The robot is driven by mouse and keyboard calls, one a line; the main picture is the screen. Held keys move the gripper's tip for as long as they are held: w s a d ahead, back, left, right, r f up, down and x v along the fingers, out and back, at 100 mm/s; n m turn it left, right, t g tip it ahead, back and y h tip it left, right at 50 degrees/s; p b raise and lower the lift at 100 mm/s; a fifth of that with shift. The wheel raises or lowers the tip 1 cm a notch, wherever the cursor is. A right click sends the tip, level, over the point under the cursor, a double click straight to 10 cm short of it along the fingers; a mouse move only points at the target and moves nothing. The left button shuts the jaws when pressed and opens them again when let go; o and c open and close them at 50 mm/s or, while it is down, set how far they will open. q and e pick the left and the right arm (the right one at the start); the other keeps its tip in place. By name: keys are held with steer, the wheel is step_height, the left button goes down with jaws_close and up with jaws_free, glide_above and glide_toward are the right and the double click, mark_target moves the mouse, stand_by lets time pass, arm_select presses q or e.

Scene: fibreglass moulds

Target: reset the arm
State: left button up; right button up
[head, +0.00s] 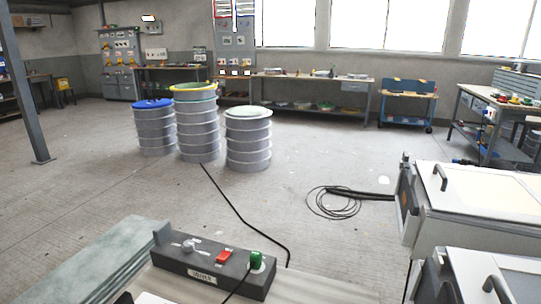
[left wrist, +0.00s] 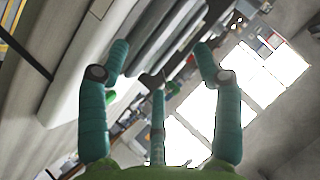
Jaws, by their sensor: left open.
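My left gripper (left wrist: 160,62) shows in the left wrist view with its teal fingers spread apart. It is open, and I see nothing held between the fingers. A small green shape shows behind the middle finger, and I cannot tell what it is. The view is tilted, with bright windows (left wrist: 262,72) on the right and long grey forms at the upper left. Neither gripper shows in the head view. My right gripper is in no view.
In the head view a dark control box (head: 213,266) with a red switch and green plug stands close in front. White machines with handles (head: 475,190) stand at the right. Barrels (head: 248,138) stand mid-floor. A coiled black cable (head: 333,203) lies on otherwise open floor.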

arm_select(q)
steer(key=s+d+f+n+g+h, duration=0.1)
steer(key=s+f+n+g, duration=0.5)
steer(key=s, duration=0.9)
steer(key=s+f+m+g+p, duration=0.1)
steer(key=s+f+g, duration=0.1)
steer(key=f, duration=1.1)
steer(key=s+f+m+g+p, duration=0.1)
steer(key=s+f+m, duration=0.1)
steer(key=f, duration=1)
steer(key=s+a+f+g+p, duration=0.1)
steer(key=s+a+f+p, duration=0.1)
steer(key=s+f, duration=0.8)
steer(key=s, duration=0.4)
steer(key=shift+s+a+f, duration=0.3)
steer(key=shift+f, duration=0.1)
